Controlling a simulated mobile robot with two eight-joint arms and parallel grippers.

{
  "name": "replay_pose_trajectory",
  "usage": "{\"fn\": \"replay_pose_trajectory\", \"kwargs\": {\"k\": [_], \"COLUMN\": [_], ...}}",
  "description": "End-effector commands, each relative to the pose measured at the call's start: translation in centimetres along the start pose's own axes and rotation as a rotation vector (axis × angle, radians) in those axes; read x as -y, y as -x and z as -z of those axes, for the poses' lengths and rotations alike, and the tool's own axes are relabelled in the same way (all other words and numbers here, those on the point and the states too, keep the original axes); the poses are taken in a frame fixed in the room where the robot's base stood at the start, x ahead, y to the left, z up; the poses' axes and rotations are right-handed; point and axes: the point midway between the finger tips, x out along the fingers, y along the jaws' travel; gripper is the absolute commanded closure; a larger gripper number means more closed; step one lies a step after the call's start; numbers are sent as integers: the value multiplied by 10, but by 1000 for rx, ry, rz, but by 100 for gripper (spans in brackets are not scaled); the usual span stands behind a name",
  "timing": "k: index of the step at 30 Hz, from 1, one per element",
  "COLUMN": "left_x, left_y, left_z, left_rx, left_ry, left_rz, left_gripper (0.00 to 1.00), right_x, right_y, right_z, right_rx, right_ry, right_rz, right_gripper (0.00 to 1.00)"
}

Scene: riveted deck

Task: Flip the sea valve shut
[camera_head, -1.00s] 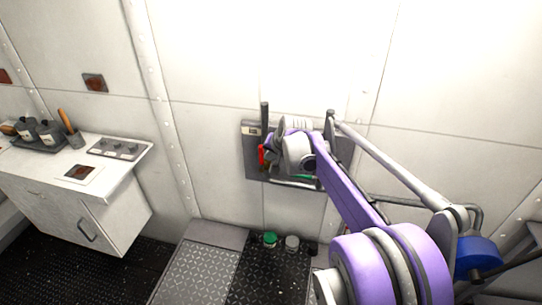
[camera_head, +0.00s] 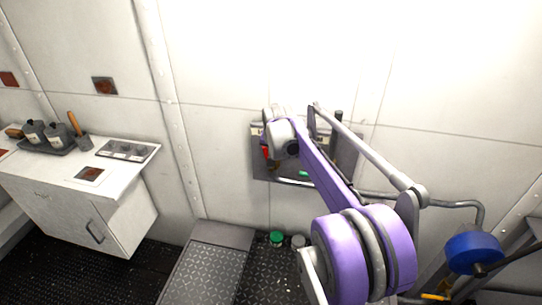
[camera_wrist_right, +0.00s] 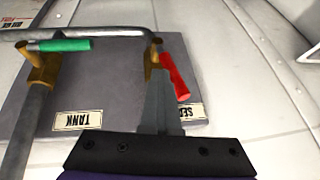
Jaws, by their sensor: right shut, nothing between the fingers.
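The sea valve's red lever (camera_wrist_right: 175,77) hangs from a brass body (camera_wrist_right: 153,58) in the right wrist view, slanting down and right, roughly crosswise to the grey pipe (camera_wrist_right: 115,33). A partly covered, upside-down "SEA" label (camera_wrist_right: 192,112) is below it. The red lever also shows in the head view (camera_head: 266,152), beside my wrist. My right gripper (camera_wrist_right: 155,74) is shut and empty, its fingertips just left of the red lever at the brass body. I cannot tell whether they touch. In the head view my arm mostly covers the valve. My left gripper is not in view.
The tank valve's green lever (camera_wrist_right: 65,45) lies along the pipe, above the "TANK" label (camera_wrist_right: 77,120). The dark panel (camera_head: 345,160) is on the white wall. A blue wheel (camera_head: 472,250) is at right, a white counter (camera_head: 130,185) at left. Green-capped jar (camera_head: 276,238) stands below.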

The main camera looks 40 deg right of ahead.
Motion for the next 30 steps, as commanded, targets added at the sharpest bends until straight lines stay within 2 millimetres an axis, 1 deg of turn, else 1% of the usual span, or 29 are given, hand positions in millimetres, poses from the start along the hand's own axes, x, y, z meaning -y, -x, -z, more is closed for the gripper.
{"fn": "replay_pose_trajectory", "kwargs": {"k": [4, 10, 21, 30], "left_x": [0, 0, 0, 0], "left_y": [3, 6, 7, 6], "left_z": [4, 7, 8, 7], "left_rx": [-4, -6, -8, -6], "left_ry": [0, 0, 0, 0], "left_rz": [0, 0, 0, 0], "left_gripper": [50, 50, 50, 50], "right_x": [10, 25, 50, 64], "right_y": [-2, -8, -24, -41], "right_z": [5, 3, -5, -14], "right_rx": [3, 8, 15, 22], "right_ry": [64, 152, 312, 441], "right_rz": [-111, -281, -594, -845], "right_gripper": [100, 100, 100, 100]}}
